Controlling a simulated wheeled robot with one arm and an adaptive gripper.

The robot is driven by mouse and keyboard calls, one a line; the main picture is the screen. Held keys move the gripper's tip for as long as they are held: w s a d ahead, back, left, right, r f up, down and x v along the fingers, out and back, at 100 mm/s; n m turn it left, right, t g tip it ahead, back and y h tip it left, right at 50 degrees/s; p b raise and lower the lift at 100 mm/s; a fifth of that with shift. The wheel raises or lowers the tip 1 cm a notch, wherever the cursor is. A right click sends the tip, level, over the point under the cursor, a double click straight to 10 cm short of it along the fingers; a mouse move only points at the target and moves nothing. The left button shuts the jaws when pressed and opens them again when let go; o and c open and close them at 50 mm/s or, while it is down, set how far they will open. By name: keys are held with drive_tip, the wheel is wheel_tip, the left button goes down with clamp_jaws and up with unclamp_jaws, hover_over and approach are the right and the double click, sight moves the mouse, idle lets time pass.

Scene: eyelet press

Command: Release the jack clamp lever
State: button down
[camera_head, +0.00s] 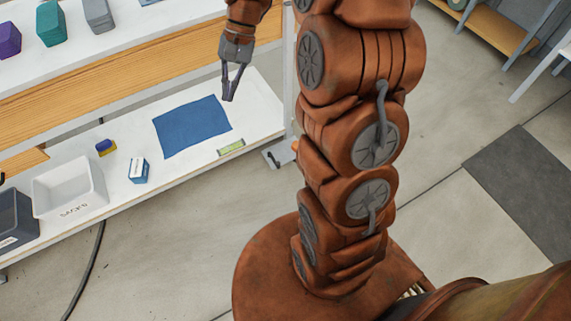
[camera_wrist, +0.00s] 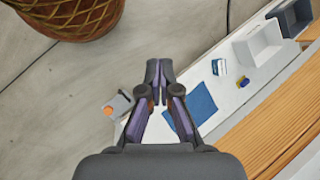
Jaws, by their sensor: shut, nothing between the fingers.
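I cannot tell the lever's position. My gripper (camera_head: 228,98) is shut and empty, pointing down above the bench near the blue mat (camera_head: 190,126), apart from the fitting. It also shows in the wrist view (camera_wrist: 159,65).
The white bench top (camera_head: 115,170) holds a white bin (camera_head: 70,190), a dark bin (camera_head: 15,222), a blue-white box (camera_head: 138,170), a yellow-blue block (camera_head: 105,147) and a green strip (camera_head: 231,147). A wooden-edged shelf (camera_head: 120,80) stands behind. Floor in front is open, with a dark cable (camera_head: 90,260).

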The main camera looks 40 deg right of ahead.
drive_tip(key=w+d+f+m+t+y+b, duration=0.15)
drive_tip(key=w+d+f+b, duration=0.3)
drive_tip(key=f, duration=0.45)
drive_tip(key=w+d+f+m+b, duration=0.35)
drive_tip(key=d+f, duration=0.25)
drive_tip(key=f, duration=0.3)
drive_tip(key=w+d+f+m+t+y+b, duration=0.1)
drive_tip(key=w+d+f+m+b, duration=0.15)
drive_tip(key=w+d+f, duration=0.45)
drive_tip(key=s+d+f+m+b, duration=0.2)
drive_tip(key=d+f, duration=0.3)
drive_tip(key=f, duration=0.6)
drive_tip(key=s+d+f+m+t+b, duration=0.1)
drive_tip(key=d+f+b, duration=0.4)
drive_tip(key=f, duration=0.7)
drive_tip(key=s+d+f+m+t+b, duration=0.1)
drive_tip(key=s+d+f+m+b, duration=0.2)
drive_tip(key=f, duration=0.9)
drive_tip(key=s+d, duration=0.1)
drive_tip(key=d, duration=0.2)
drive_tip(key=shift+b, duration=0.4)
drive_tip(key=shift+y, duration=0.25)
drive_tip(key=b, duration=0.5)
approach(274, 160)
drive_tip(key=shift+s+a+f, duration=1.5)
drive_tip(key=shift+s+a, duration=0.15)
drive_tip(key=shift+a, duration=0.05)
drive_tip(key=shift+p, duration=0.3)
drive_tip(key=shift+a+m, duration=0.1)
drive_tip(key=shift+m, duration=0.15)
